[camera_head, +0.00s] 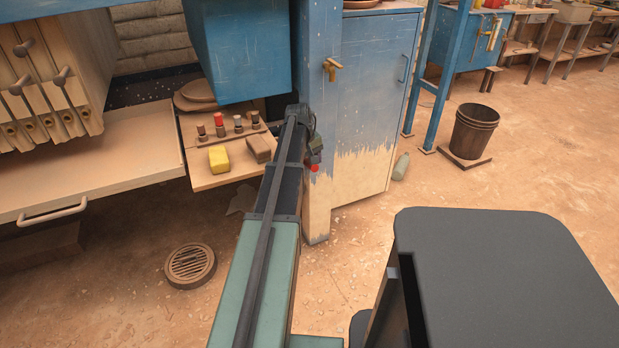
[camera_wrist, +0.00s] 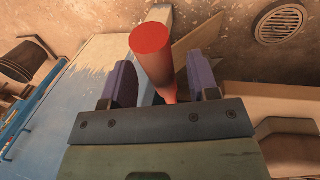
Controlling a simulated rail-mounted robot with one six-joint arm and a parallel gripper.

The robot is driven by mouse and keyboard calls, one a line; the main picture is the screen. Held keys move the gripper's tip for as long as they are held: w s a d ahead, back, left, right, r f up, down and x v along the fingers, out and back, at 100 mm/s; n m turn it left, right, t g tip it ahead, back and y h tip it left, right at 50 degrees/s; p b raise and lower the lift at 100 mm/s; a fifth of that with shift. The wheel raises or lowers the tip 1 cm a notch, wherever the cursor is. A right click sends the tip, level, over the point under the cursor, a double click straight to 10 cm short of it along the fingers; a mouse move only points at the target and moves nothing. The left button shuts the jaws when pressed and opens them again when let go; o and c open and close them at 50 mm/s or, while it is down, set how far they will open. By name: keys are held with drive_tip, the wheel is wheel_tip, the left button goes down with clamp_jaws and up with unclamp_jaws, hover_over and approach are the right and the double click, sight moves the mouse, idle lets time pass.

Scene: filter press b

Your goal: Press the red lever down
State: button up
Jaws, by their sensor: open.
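The red lever (camera_wrist: 158,65) shows large in the wrist view, with its round end towards the camera and its shaft running down behind the gripper's front plate. My gripper (camera_wrist: 161,75) is open, with one purple finger on each side of the lever in that view. I cannot tell whether either finger touches it. In the camera_head view a small red spot, likely the lever's end (camera_head: 315,168), shows just below my gripper (camera_head: 316,150), in front of the blue post. The lever's base is hidden, and my arm covers much of the area around it.
A blue post (camera_head: 318,70) and a worn blue cabinet (camera_head: 372,105) stand right beside my gripper. To the left, a wooden shelf (camera_head: 205,181) holds a yellow block (camera_head: 219,159) and several knobs. A floor drain (camera_head: 190,266) and a bucket (camera_head: 474,130) stand apart.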

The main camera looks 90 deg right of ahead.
drive_tip(key=shift+s+d+f, duration=0.1)
drive_tip(key=shift+f, duration=0.75)
drive_tip(key=shift+r, duration=0.1)
